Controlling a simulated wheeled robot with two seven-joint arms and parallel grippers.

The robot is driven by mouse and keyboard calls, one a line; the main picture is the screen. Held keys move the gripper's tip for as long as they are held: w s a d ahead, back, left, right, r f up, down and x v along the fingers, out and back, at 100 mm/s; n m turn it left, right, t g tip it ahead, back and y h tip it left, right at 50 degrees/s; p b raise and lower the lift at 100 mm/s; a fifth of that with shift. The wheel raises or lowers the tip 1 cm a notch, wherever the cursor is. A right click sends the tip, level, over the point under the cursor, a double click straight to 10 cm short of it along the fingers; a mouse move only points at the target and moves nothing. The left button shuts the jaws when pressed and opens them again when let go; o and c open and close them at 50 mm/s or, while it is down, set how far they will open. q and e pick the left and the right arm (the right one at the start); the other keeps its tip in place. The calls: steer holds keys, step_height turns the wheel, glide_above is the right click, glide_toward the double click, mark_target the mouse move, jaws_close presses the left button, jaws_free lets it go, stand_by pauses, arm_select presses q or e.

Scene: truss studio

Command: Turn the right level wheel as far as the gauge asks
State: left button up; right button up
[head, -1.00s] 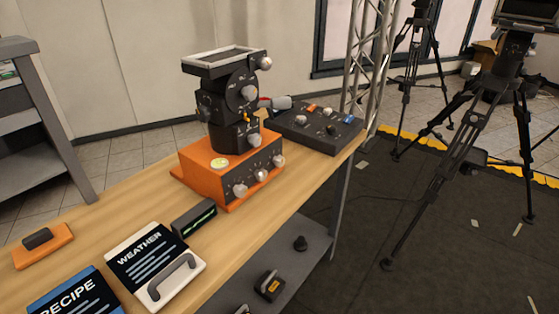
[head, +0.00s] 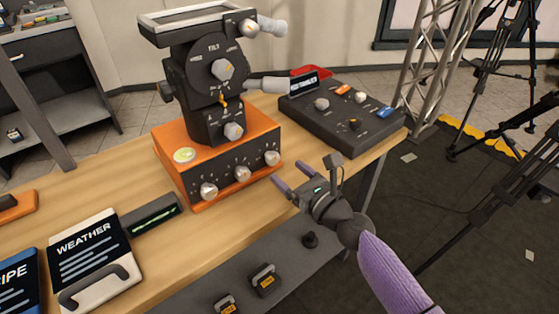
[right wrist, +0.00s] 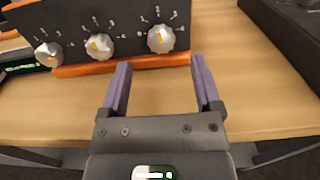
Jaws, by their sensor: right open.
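The orange levelling base (head: 165,144) stands on the wooden table, with a dark front panel carrying three silver level wheels. The right level wheel (head: 272,158) is at the panel's right end; it also shows in the right wrist view (right wrist: 161,39), with an orange pointer mark and small numbers around it. The middle wheel (head: 242,174) and left wheel (head: 208,191) sit beside it. My right gripper (head: 286,187) is open and empty, in front of the right wheel and apart from it. A small dark box with a green-lit display (head: 151,218) stands left of the base. My left gripper is not in view.
A black tripod head (head: 213,80) with a pan handle rises from the base. A dark control panel (head: 340,118) stands to the right. WEATHER (head: 95,255) and RECIPE boards lie at the left. A grey lower shelf (head: 220,283) holds small dark items.

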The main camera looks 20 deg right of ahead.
mark_target(275, 161)
steer(key=b+x, duration=0.1)
steer(key=x, duration=0.4)
steer(key=shift+f, duration=0.1)
jaws_close()
